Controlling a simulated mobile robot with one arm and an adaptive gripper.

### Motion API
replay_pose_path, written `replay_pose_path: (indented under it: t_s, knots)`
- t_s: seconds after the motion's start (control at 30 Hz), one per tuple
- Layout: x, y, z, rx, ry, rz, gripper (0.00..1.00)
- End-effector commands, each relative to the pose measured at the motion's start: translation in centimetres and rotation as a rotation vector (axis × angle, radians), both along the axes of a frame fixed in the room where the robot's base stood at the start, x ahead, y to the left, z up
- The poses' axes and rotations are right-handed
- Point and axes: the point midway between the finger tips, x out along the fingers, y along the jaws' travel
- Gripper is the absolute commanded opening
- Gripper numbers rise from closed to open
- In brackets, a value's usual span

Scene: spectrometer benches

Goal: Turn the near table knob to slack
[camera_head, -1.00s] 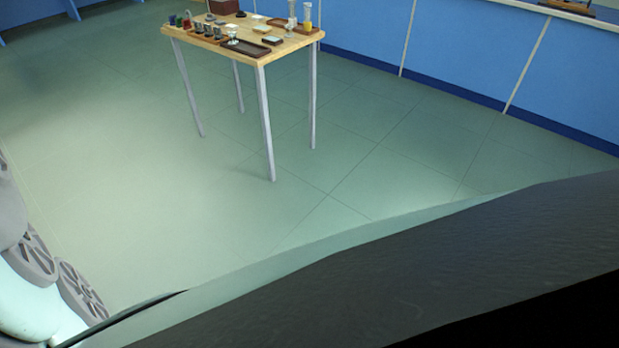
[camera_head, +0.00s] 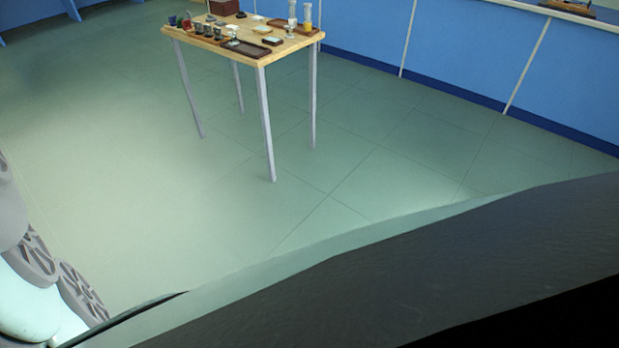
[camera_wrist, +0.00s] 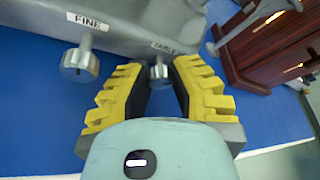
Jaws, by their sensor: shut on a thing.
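In the wrist view, a grey metal knob (camera_wrist: 158,72) sits on a short stem under a grey housing (camera_wrist: 130,25), below a label that seems to read TABLE and is partly hard to read. My gripper (camera_wrist: 160,75), with yellow ribbed fingers and black pads, is shut on this knob, one finger on each side. A second silver knob (camera_wrist: 80,65), under the label FINE, hangs left of the left finger, apart from it. How far the table knob is turned cannot be told. The head view does not show the gripper or the knobs.
A brown wooden box-like thing (camera_wrist: 265,50) stands close to the right of the gripper over a blue surface (camera_wrist: 45,120). In the head view, a wooden table (camera_head: 245,50) with trays and small items stands far off, with open green floor (camera_head: 160,210) around it.

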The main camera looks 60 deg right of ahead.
Motion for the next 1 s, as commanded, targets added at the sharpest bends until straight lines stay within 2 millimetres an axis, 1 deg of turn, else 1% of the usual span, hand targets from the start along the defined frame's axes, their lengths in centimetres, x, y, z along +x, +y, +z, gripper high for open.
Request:
replay_pose_path:
  t_s: [0.03,0.67,0.7,0.9,1.0]
  knots:
    - [-0.15,0.32,0.46,0.015,0.0,0.007,0.0]
    - [-0.16,0.35,0.5,0.016,0.002,0.008,0.0]
    - [-0.17,0.35,0.51,0.016,0.002,0.008,0.25]
    - [-0.09,0.21,0.3,0.01,0.001,0.005,0.46]
    - [-0.1,0.16,0.22,0.007,0.001,0.004,0.54]
